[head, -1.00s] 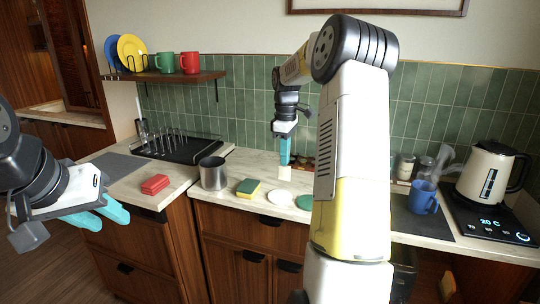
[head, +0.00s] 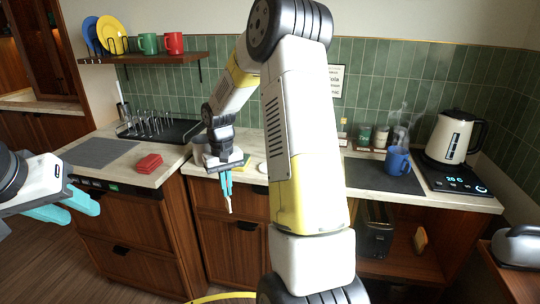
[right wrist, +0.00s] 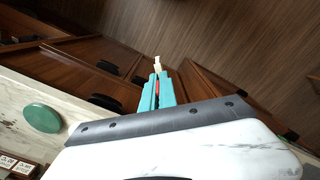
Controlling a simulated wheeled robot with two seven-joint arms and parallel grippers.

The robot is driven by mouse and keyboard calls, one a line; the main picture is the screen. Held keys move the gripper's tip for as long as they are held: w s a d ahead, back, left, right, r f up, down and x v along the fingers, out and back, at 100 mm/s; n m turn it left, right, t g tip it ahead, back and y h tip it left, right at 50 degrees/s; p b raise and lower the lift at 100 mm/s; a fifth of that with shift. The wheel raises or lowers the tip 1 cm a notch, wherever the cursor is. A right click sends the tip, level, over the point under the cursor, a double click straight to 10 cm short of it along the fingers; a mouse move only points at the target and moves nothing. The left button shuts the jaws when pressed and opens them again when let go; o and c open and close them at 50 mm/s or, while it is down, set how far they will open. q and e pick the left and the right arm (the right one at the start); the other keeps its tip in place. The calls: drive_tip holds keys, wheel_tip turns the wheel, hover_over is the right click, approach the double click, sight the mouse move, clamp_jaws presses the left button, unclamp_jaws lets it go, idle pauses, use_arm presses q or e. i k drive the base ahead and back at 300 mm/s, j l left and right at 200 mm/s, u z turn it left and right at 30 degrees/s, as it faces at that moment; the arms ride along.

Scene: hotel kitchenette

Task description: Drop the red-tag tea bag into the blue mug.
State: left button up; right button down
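The blue mug (head: 398,161) stands upright on a dark mat on the right part of the counter. My right gripper (head: 228,183) points down in front of the counter's front edge, well to the left of the mug. In the right wrist view its teal fingers (right wrist: 157,92) are closed, with a bit of red between them and a pale piece beyond the tips. This looks like the red-tag tea bag (right wrist: 157,64); its pale end also shows below the fingers in the head view (head: 230,207). My left gripper (head: 80,207) is open and empty at the left.
A kettle (head: 453,137) stands on a dark base right of the mug. Small jars (head: 381,137) stand behind the mat. A red block (head: 149,163) and a dish rack (head: 150,127) are at the left. My right arm hides the middle counter.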

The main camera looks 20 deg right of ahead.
sight(388, 169)
drive_tip(key=z, duration=1.35)
